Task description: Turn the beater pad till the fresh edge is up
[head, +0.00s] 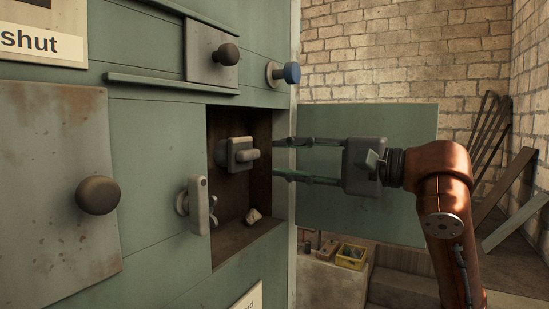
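What appears to be the beater pad is a grey squarish block (233,151) on the back wall inside the open recess of the green housing. A rounded grey bar (250,155) sticks out from its front. I cannot tell which of its edges is fresh. My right gripper (276,159) comes in from the right with its two long fingers apart, one above the other. Its fingertips are at the right side of the recess in the picture, to the right of the block, with a visible gap. Nothing shows between the fingers. My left gripper is out of view.
A green door (366,210) stands open behind my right gripper. A grey latch lever (199,205) sits left of the recess. A pale chip (253,216) lies on the recess floor.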

